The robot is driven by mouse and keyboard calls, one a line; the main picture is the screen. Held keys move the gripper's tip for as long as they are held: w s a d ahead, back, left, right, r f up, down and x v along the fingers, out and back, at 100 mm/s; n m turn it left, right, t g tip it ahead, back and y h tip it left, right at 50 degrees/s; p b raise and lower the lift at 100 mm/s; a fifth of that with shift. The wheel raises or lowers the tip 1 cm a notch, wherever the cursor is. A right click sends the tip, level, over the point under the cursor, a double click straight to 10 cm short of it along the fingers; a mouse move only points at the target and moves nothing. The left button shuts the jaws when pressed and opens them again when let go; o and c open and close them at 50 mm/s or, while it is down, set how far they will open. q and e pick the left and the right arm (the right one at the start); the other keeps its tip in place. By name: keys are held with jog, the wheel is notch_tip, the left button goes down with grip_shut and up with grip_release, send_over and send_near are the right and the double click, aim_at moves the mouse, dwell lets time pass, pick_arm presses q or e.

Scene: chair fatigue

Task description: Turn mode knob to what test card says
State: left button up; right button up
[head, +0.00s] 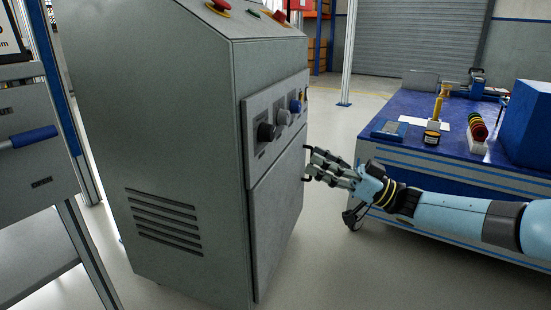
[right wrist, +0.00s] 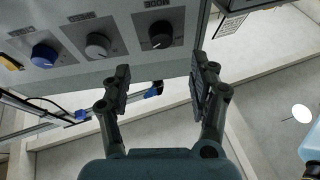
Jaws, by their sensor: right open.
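The mode knob (head: 267,131) is black and sits on the upper front panel of the grey cabinet (head: 180,130). In the right wrist view the mode knob (right wrist: 161,34) shows beside an upside-down label reading MODE; its exact setting is hard to tell. My right gripper (head: 308,164) is open and empty, in front of the cabinet and below the knob row. In the right wrist view its fingers (right wrist: 158,82) are apart, with the knob beyond them and not touched. No test card can be read; a small printed sheet (right wrist: 232,22) shows at the top right there.
A grey knob (head: 284,117) and a blue knob (head: 296,106) sit beside the mode knob. Red buttons (head: 219,5) are on the cabinet top. A blue table (head: 400,110) with tools and papers stands at right. Open floor lies between cabinet and table.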

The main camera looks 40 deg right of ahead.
aim_at(273, 135)
jog(key=b+x, duration=0.2)
jog(key=x, duration=0.7)
jog(key=shift+w+a+r, duration=0.15)
jog(key=shift+w+r, duration=0.05)
jog(key=shift+w+a+r, duration=0.25)
jog(key=shift+w, duration=0.1)
pick_arm(q)
jog(key=f+t, duration=0.1)
jog(key=w+f+t, duration=0.1)
jog(key=f, duration=0.1)
jog(key=shift+f+t, duration=0.15)
jog(key=shift+t, duration=0.25)
pick_arm(e)
jog(key=shift+c, duration=0.2)
jog(key=c, duration=1.1)
